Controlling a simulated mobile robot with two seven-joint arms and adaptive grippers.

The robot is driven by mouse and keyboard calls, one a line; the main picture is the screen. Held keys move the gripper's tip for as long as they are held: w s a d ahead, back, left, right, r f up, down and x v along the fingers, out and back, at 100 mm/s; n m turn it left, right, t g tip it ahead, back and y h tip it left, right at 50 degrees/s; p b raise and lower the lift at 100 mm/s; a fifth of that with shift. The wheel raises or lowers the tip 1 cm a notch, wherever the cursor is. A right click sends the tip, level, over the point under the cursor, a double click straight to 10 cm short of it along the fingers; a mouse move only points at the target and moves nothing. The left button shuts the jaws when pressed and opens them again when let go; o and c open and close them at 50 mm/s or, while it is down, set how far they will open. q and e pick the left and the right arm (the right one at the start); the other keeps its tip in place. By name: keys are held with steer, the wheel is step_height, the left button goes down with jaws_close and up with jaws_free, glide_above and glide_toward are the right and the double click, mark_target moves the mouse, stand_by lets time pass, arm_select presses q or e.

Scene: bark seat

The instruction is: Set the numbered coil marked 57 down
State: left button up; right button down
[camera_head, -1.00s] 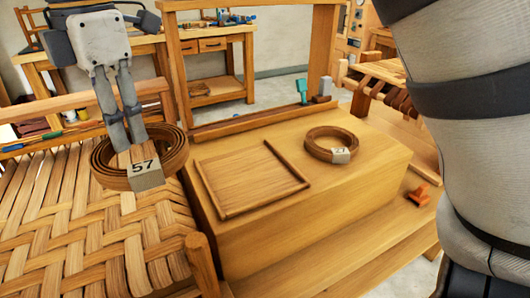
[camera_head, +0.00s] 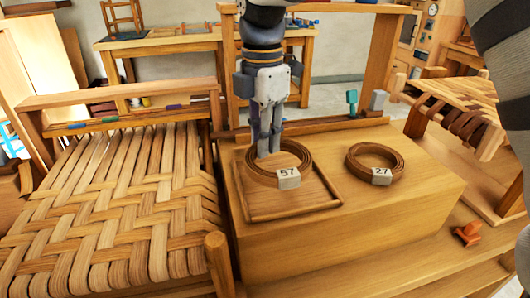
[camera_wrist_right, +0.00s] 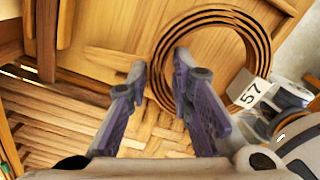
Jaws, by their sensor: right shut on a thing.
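The coil marked 57 (camera_head: 262,178) is a brown wound strip with a pale tag. My right gripper (camera_head: 268,152) points down and is shut on its rim at the left side. The coil is over the far part of a shallow wooden tray (camera_head: 298,213); I cannot tell whether it touches the tray floor. In the right wrist view the coil (camera_wrist_right: 250,35) shows its 57 tag, with its rim between the fingertips of my gripper (camera_wrist_right: 160,72). My left gripper is not in view.
A woven bark seat (camera_head: 110,220) stands at left. A wooden frame post (camera_head: 377,65) rises behind. An orange object (camera_head: 467,233) sits at lower right.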

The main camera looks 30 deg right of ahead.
steer(key=f, duration=0.1)
steer(key=d+f, duration=0.1)
steer(key=f, duration=0.1)
steer(key=shift+f, duration=0.55)
steer(key=shift+f, duration=0.15)
steer(key=c, duration=1.4)
jaws_free()
step_height(320, 180, up, 12)
steer(key=shift+r, duration=0.2)
